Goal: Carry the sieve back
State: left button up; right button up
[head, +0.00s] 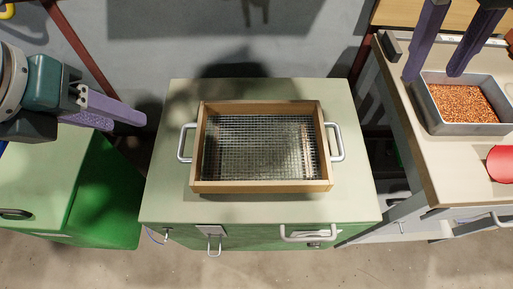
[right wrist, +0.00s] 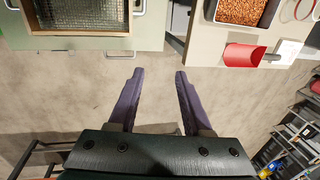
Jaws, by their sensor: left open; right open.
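The sieve (head: 262,186), a wooden frame with wire mesh and a metal handle at each side, rests flat on the middle green cabinet (head: 165,205). Part of it shows at the upper left of the right wrist view (right wrist: 82,43). My left gripper (head: 127,121) is open and empty, to the left of the sieve and apart from its left handle. My right gripper (head: 432,75) is open and empty at the upper right of the head view, near the grey tray. Its two purple fingers stand apart in the right wrist view (right wrist: 159,72), over the floor.
A grey tray (head: 437,118) of copper-coloured granules stands on the right bench (head: 440,180). A red scoop (head: 500,163) lies in front of it. A green cabinet (head: 40,190) stands at the left. Gaps separate the middle cabinet from both neighbours.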

jog(key=shift+a+r, duration=0.3)
jog(key=shift+r, duration=0.75)
jog(key=shift+a+r, duration=0.25)
jog(key=shift+r, duration=0.75)
